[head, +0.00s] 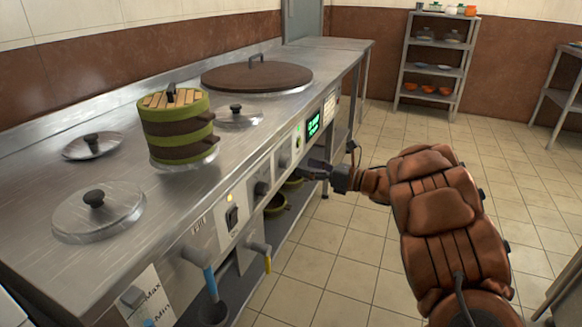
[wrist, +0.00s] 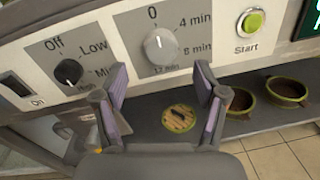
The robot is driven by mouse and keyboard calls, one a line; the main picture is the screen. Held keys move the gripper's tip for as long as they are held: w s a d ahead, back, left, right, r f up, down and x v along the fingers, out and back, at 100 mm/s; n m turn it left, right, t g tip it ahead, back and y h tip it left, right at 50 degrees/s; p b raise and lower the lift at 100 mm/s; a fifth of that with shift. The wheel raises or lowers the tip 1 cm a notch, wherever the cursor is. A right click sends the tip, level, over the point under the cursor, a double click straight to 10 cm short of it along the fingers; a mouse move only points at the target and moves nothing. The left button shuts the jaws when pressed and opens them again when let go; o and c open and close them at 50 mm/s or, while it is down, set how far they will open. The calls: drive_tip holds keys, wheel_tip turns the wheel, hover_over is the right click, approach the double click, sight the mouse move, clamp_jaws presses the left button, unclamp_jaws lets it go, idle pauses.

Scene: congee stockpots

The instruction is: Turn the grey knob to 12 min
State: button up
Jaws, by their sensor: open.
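In the wrist view the knob appears above the gap between the fingertips, not touched. In the head view my gripper (head: 311,168) is close in front of the panel.
A black knob (wrist: 69,72) marked Off, Low and High is left of the dial. A green Start button (wrist: 250,21) is right of it. Green-rimmed pots (wrist: 286,90) stand on the shelf below. A green steamer (head: 176,128) stands on the counter.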

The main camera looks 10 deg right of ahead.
sight(289, 162)
drive_tip(key=shift+b+x, duration=0.6)
drive_tip(key=shift+x, duration=2.25)
drive_tip(key=c, duration=1.1)
